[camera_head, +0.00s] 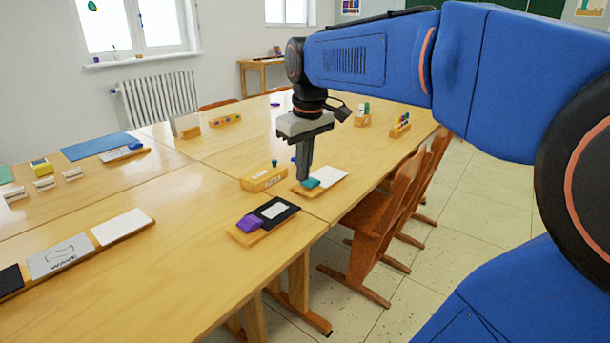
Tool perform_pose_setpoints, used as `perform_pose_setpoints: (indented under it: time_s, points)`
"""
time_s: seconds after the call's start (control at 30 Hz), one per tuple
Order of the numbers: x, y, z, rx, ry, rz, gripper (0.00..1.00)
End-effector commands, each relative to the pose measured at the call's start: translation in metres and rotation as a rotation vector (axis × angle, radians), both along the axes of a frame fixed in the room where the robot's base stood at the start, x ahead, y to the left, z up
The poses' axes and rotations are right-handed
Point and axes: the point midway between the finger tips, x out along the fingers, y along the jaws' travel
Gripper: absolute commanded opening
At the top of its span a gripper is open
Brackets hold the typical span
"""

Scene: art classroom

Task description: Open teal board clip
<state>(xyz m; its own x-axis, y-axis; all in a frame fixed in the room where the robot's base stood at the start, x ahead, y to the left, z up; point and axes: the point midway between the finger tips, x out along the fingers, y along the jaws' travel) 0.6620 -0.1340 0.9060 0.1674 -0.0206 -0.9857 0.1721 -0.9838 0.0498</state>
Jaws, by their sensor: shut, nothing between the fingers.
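The teal board clip (311,184) sits at the left end of a small wooden board that bears a white sheet (330,176), near the table's right edge. My gripper (303,178) points straight down with its fingers shut and empty. Its tips are right at the teal clip's left side in the picture and cover part of it. I cannot tell whether they touch the clip. The clip is too small here to tell clearly whether it is open.
A purple clip (249,223) on a board with a black card lies in front. A wooden block (264,179) with a teal knob stands just left of my gripper. Wooden chairs (385,203) stand along the table's right edge. The table's middle (190,190) is clear.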

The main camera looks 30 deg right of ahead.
Motion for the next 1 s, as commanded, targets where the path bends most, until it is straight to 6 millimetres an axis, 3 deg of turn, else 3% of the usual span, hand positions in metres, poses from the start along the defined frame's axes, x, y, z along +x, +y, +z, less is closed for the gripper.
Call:
perform_pose_setpoints:
  time_s: [0.3, 0.6, 1.0]
  points:
    - [0.065, -0.038, 0.026, 0.005, 0.084, 0.058, 0.00]
    - [0.113, -0.073, 0.039, 0.018, 0.149, 0.110, 0.00]
    - [0.130, -0.088, 0.043, 0.026, 0.174, 0.132, 0.00]
